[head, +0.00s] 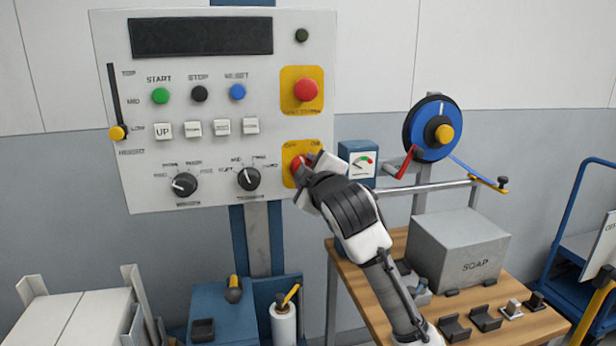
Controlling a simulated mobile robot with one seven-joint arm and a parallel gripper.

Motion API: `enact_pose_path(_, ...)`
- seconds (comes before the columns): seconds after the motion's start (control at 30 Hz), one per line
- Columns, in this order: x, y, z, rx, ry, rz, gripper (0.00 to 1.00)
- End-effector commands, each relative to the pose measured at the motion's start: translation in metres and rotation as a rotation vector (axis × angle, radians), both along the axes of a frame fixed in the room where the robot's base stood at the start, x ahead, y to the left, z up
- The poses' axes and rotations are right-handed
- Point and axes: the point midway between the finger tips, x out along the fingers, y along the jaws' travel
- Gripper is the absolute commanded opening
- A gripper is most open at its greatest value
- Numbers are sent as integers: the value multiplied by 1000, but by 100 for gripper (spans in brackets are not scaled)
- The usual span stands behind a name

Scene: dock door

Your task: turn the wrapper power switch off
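The wrapper power switch (298,167) is a red rotary knob on a yellow plate (290,150) at the lower right of the white control panel (220,60). Lettering above it is partly readable, with what looks like OFF at left and ON at right. My gripper (304,172) is at the knob, reaching in from the lower right. The gripper and wrist cover most of the knob, so its pointing direction is hidden. The fingers are too small and covered to tell whether they grip it.
A red emergency button (306,90) sits above the switch, and a black dial (248,179) is close to its left. A gauge box (358,160) stands just right of my gripper. Below are a wooden table (365,285) with a grey SOAP box (459,248) and a blue strap reel (431,128) behind.

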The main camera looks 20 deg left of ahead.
Motion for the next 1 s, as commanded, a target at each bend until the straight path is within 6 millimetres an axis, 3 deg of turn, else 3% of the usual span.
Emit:
enact_pose_path(0.5, -1, 1, -1, -347, -232, 2, 20)
enact_pose_path(1.0, -1, 2, -1, -459, -306, 2, 20)
